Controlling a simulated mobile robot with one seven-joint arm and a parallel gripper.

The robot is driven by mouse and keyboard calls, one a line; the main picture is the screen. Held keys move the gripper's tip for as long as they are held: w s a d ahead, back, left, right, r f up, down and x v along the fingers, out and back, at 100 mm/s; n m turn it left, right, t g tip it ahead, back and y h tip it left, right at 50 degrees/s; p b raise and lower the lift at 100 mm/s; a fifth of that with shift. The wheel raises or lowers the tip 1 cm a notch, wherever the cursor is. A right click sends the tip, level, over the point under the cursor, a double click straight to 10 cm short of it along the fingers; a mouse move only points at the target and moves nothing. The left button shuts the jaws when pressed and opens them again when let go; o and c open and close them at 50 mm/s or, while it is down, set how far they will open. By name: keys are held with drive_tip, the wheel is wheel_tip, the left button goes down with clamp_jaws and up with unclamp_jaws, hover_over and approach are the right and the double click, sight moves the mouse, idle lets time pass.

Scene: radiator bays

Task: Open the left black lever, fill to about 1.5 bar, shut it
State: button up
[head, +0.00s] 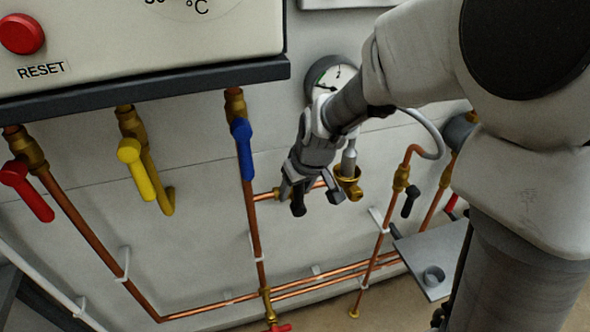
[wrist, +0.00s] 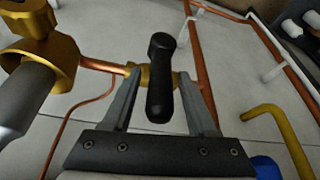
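The left black lever (wrist: 160,88) stands between the two fingers of my gripper (wrist: 160,76) in the wrist view, on a brass valve in a copper pipe. My gripper is open, with a visible gap on each side of the lever. In the head view my gripper (head: 312,193) is at this valve, and the lever's dark end (head: 298,208) shows beside a finger. The round pressure gauge (head: 322,76) is partly hidden behind my arm, and its reading cannot be made out. A second black lever (head: 410,201) hangs further right.
A blue lever (head: 242,148), a yellow lever (head: 140,172) and a red lever (head: 30,190) hang left under the boiler (head: 150,50). A brass fitting (head: 347,184) with a grey hose is close right of my gripper. A grey shelf (head: 432,262) stands lower right.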

clamp_jaws()
idle(1.2)
